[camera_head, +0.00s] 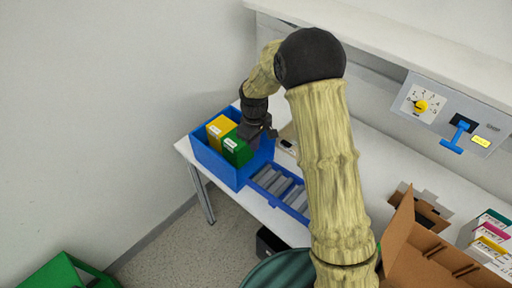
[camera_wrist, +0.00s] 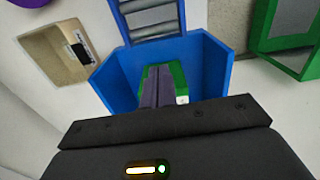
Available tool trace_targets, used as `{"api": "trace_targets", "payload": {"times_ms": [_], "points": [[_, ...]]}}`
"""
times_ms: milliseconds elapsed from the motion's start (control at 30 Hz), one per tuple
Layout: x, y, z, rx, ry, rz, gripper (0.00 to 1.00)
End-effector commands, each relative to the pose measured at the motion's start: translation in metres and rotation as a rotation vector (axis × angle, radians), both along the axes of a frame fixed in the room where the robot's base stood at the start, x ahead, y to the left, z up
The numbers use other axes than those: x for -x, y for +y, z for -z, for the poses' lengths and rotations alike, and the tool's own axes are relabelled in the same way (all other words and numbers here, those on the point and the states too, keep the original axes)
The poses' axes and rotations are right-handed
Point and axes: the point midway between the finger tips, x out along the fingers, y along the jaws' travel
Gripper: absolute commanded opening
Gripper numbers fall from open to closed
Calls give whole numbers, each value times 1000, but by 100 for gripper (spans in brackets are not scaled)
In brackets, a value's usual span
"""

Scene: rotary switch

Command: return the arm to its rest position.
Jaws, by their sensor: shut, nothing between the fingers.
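My arm (camera_head: 325,150) reaches over the white table from the lower middle of the head view, bends at a dark joint, and hangs down over the blue bin. My gripper (camera_head: 262,132) is dark and shut, just beside the green box in that bin. In the wrist view my gripper's fingers (camera_wrist: 161,88) are together, in front of the green box (camera_wrist: 178,72). Whether the fingers touch the box is unclear. The rotary switch (camera_head: 421,105) has a yellow knob on a grey panel at the right.
The blue bin (camera_head: 212,160) holds a yellow box (camera_head: 220,127) and a green box. A roller track (camera_head: 278,185) joins it. A blue lever (camera_head: 453,143) sits beside the switch. An open cardboard box (camera_head: 400,238) stands lower right. A green crate (camera_head: 62,274) is on the floor, lower left.

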Motion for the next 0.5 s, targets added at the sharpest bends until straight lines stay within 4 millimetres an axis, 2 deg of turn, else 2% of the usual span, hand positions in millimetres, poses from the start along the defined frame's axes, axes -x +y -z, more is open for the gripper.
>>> {"api": "trace_targets", "payload": {"times_ms": [367,500], "points": [[-2,-7,0,0,-1,13,0],[3,-11,-7,-2,-11,36,0]]}}
